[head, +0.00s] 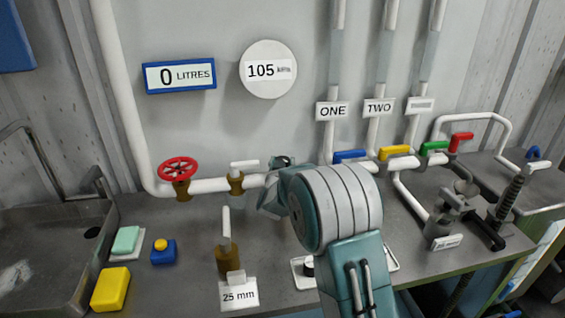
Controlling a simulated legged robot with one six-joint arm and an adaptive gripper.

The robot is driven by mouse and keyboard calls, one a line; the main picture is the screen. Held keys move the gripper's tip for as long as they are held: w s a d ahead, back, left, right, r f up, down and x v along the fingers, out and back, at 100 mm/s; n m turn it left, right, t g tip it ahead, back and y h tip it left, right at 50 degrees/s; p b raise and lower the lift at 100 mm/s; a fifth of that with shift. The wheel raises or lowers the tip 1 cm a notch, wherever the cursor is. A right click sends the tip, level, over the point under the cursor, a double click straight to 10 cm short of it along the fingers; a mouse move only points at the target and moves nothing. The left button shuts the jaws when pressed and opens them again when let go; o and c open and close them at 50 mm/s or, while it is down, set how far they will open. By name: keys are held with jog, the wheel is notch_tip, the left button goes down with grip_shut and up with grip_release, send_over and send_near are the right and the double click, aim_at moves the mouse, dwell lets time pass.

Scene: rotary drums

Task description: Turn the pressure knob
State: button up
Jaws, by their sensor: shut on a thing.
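My arm reaches in from the lower right, and its rounded grey and teal wrist covers the middle of the bench. My gripper (271,196) is beyond the wrist, at the white horizontal pipe (210,185). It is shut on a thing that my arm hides. I cannot make out the pressure knob or its contact with the jaws. A round white gauge (268,69) on the wall above reads 105, with a small unit that looks like kPa.
A red handwheel (178,168) and a white-handled valve (237,179) sit left of my gripper. A brass valve (229,255) stands in front, behind a 25 mm label (238,292). Blue (350,156), yellow (394,152) and green (434,147) handles line the pipes at right.

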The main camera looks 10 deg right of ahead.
jog(key=shift+n+t+y, duration=0.4)
jog(key=shift+n+y, duration=1.4)
jog(key=shift+y, duration=1.3)
jog(key=o, duration=1.1)
jog(key=shift+o, duration=0.2)
jog(key=shift+a, duration=0.1)
jog(key=s, duration=1.1)
jog(key=shift+s, duration=0.4)
